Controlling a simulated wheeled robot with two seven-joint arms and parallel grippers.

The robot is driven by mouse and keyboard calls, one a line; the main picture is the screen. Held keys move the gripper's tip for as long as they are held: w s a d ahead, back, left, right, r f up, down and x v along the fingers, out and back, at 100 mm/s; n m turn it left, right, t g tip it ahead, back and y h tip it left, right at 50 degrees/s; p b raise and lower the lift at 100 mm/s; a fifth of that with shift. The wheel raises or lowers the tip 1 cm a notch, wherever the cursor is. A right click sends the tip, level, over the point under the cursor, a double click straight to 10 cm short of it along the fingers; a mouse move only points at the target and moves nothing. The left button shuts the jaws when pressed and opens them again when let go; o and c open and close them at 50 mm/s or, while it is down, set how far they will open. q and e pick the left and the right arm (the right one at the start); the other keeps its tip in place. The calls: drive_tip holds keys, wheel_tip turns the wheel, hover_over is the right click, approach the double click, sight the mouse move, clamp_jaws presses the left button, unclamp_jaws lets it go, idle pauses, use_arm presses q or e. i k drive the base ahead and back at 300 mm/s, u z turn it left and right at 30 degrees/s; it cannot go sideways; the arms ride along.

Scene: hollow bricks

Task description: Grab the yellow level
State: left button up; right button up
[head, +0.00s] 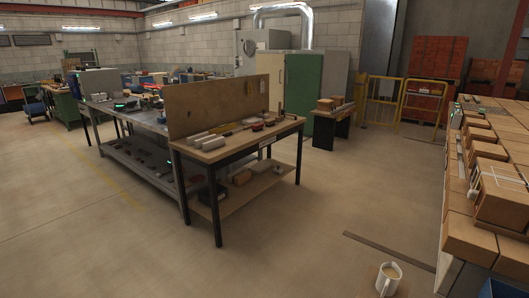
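A long, thin yellow item (230,130) lies on the wooden top of the near workbench (215,157), close to the upright brown board. It may be the yellow level, but it is too small to be sure. The bench stands across open floor from the camera.
Pale blocks (208,142) lie on the bench, left of the yellow item. A brown board (215,107) rises behind them. Stacked tan bricks (470,236) line the right side. A white mug (388,279) stands at the bottom. Yellow railings (380,102) stand farther back. The central floor is clear.

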sight(224, 127)
drive_tip(key=z, duration=0.25)
drive_tip(key=i, duration=2.75)
drive_tip(key=u, duration=0.25)
drive_tip(key=i, duration=1.45)
drive_tip(key=u, duration=0.2)
